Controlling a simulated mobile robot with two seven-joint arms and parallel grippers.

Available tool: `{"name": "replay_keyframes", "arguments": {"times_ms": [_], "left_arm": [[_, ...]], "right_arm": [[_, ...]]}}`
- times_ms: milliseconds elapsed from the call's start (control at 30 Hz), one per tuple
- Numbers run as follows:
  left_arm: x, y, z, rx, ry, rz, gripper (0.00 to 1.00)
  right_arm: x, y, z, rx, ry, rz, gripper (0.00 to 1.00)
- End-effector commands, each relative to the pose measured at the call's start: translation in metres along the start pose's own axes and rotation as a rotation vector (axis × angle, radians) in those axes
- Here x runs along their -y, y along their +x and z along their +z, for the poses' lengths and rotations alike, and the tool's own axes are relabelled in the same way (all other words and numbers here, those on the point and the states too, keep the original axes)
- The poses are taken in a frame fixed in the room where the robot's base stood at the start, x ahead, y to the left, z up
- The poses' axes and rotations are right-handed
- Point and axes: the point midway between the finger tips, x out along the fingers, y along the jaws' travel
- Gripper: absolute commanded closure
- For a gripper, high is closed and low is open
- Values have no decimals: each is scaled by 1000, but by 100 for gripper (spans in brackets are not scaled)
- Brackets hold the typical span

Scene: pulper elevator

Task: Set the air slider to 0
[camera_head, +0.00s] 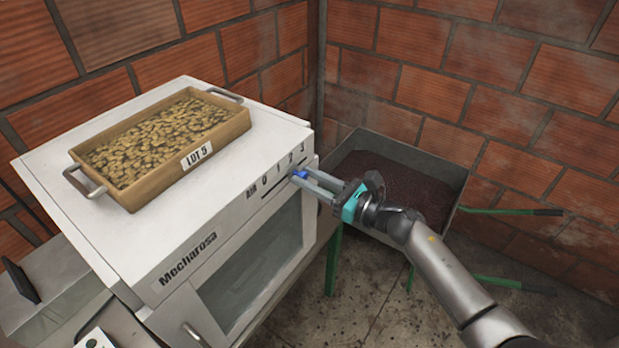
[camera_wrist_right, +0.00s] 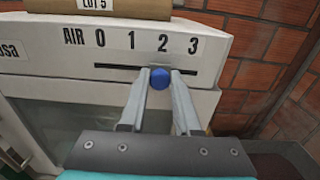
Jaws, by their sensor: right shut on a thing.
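The air slider is a blue knob (camera_head: 300,174) on a dark slot in the white Mecharosa machine's front face (camera_head: 222,238). The slot (camera_wrist_right: 112,66) runs under the labels AIR, 0, 1, 2, 3. In the right wrist view the blue knob (camera_wrist_right: 159,78) sits below the 2. My right gripper (camera_head: 304,182) reaches in from the right, and its two fingers are shut on the knob, one on each side. The knob also shows between the fingertips in the right wrist view. My left gripper is not in view.
A wooden tray (camera_head: 130,198) of beans labelled LOT 5 sits on the machine's top. A grey cart (camera_head: 462,166) with dark contents and green handles stands at the right. Brick walls (camera_head: 420,60) close the corner behind.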

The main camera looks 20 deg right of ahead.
Motion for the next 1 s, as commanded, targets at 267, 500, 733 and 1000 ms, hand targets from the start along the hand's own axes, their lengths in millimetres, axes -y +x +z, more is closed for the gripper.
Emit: {"name": "replay_keyframes", "arguments": {"times_ms": [267, 500, 733, 1000], "left_arm": [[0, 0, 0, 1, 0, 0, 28], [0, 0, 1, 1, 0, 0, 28], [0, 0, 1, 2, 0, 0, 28], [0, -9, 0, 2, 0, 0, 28]], "right_arm": [[0, 0, 0, -1, 0, 0, 100], [0, 0, 0, -1, 0, -1, 100], [-2, 0, 0, -1, 0, 0, 100], [-52, 0, 0, -2, 4, 4, 100]]}}
